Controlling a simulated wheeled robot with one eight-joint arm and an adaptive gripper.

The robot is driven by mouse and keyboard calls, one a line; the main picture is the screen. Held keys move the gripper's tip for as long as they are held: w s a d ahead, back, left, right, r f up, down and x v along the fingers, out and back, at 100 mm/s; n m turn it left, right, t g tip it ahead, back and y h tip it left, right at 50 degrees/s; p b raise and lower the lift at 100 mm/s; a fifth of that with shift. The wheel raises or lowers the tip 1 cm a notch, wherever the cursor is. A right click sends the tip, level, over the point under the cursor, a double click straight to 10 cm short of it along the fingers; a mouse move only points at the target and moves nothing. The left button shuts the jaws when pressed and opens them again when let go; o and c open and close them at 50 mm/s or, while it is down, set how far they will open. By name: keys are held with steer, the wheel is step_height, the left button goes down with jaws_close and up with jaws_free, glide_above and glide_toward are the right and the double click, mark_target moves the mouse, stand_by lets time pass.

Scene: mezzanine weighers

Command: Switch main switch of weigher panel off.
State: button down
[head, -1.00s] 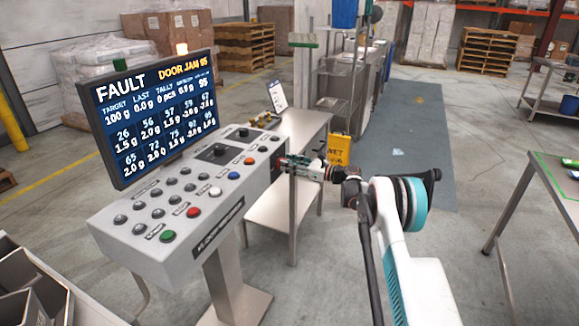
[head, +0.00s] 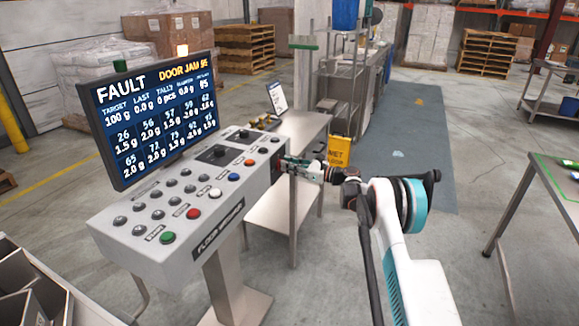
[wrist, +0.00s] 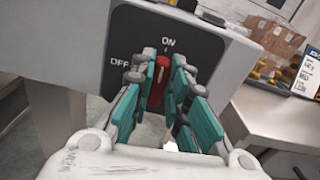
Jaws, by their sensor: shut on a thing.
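The weigher panel (head: 160,237) is a grey console with rows of knobs and buttons, and its screen (head: 152,115) reads FAULT, DOOR JAM. Its main switch (wrist: 166,66) is a red handle on a black plate (wrist: 128,45) marked ON and OFF, on the console's right end face. The handle stands upright, its top towards ON. My gripper (wrist: 162,92) is at the switch with its teal fingers on both sides of the handle, shut on it. In the head view my gripper (head: 284,164) reaches the console's right end, and the switch is largely hidden there.
A steel table (head: 302,130) with a small tilted display (head: 276,97) stands just behind the console. A thin post (head: 293,215) rises close to my gripper. A yellow wet-floor sign (head: 339,150) stands behind. Open floor (head: 440,225) lies to the right.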

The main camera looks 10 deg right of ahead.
steer(key=n, duration=0.4)
steer(key=n+b, duration=0.1)
steer(key=n, duration=0.3)
steer(key=s+f+n+b, duration=0.1)
steer(key=n, duration=0.4)
steer(key=shift+a, duration=0.35)
steer(key=shift+s+f+n+b, duration=0.15)
steer(key=shift+n+b, duration=0.1)
steer(key=shift+n, duration=0.8)
steer(key=shift+w+f+n+b, duration=0.1)
steer(key=shift+f+n+b, duration=0.1)
steer(key=shift+n, duration=0.85)
steer(key=c, duration=1.6)
jaws_free()
steer(key=shift+o, duration=0.2)
steer(key=shift+r, duration=0.1)
steer(key=v, duration=1.2)
